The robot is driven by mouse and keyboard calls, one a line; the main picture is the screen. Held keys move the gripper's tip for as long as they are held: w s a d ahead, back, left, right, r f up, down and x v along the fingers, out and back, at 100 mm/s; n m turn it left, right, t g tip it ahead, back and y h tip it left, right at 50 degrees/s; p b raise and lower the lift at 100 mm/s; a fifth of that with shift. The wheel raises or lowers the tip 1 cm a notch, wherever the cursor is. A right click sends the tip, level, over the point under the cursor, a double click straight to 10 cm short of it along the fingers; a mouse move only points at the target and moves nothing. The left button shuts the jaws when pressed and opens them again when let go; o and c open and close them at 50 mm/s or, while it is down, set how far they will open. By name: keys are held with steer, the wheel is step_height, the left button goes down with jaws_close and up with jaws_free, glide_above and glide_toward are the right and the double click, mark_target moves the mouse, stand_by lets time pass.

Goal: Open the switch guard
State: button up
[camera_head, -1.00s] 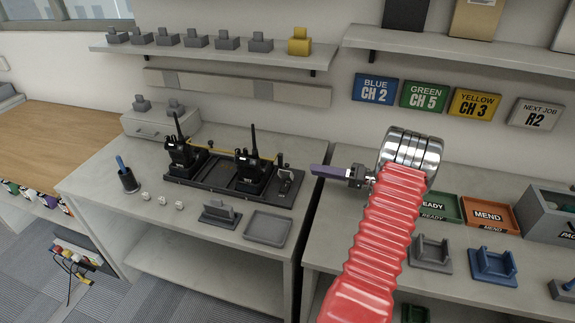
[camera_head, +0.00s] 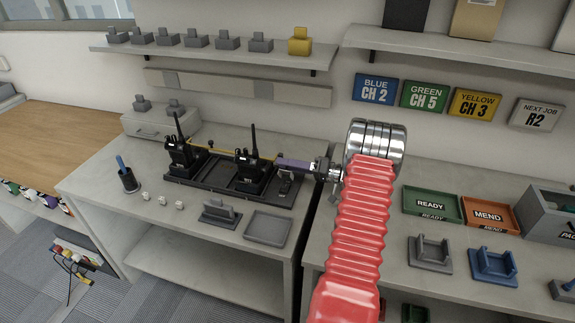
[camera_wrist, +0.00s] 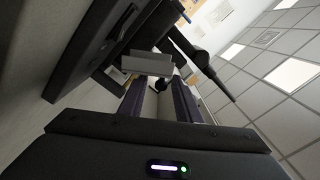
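My gripper (camera_head: 296,164) is at the right end of the dark charging tray (camera_head: 212,176) in the head view, just above a small black unit (camera_head: 285,183) there. In the wrist view its two purple fingers (camera_wrist: 158,98) are apart, with a gap between them. A light grey flap-like piece (camera_wrist: 146,63) on a dark body lies just ahead of the fingertips. It may be the switch guard, but I cannot be sure. Whether the fingers touch it I cannot tell. The fingers partly hide the small unit in the head view.
Two black radios (camera_head: 179,157) (camera_head: 249,173) with upright antennas stand in the tray, left of my gripper. A grey empty tray (camera_head: 268,229) and a grey stand (camera_head: 219,213) are in front. Green (camera_head: 432,203) and orange (camera_head: 488,213) trays sit on the right bench.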

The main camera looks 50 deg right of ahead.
steer(key=shift+c, duration=0.3)
jaws_close()
stand_by(0.3)
